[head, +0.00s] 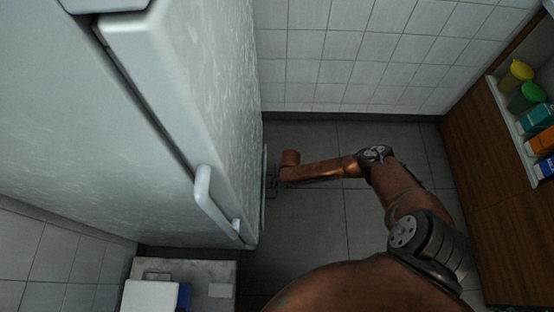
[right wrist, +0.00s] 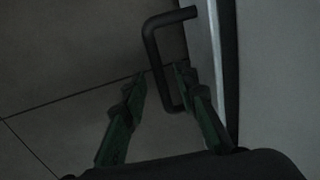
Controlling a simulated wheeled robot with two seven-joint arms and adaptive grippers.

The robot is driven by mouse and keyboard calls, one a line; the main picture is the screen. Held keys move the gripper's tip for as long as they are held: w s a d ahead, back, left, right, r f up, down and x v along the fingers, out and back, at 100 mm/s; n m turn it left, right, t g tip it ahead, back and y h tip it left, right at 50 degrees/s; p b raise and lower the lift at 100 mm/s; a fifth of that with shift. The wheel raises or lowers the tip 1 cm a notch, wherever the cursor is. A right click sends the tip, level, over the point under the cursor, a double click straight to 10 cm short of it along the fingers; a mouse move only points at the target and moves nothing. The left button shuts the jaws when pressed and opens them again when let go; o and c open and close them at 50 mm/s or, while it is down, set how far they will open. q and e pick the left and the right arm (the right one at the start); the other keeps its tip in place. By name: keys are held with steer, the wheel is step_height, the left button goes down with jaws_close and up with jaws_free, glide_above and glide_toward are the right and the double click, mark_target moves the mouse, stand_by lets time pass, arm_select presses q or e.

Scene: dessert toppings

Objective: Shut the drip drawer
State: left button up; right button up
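The drip drawer shows in the right wrist view as a pale upright edge (right wrist: 211,50) with a black bar handle (right wrist: 153,45) standing out from it. My right gripper (right wrist: 160,77) has its green fingers apart, one on each side of the handle's bar. I cannot tell whether either finger touches it. In the head view my right arm reaches left to the low front of the tall pale fridge (head: 182,80), where my right gripper (head: 271,182) is small and dark. How far the drawer stands out is hard to tell. My left gripper is not in view.
The fridge's white door handle (head: 212,205) juts out above the drawer area. A grey unit (head: 222,270) with a white item stands at the lower left. A wooden cabinet (head: 480,150) with colourful containers is at the right. Grey floor lies open between.

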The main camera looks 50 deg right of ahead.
jaws_close()
stand_by(0.7)
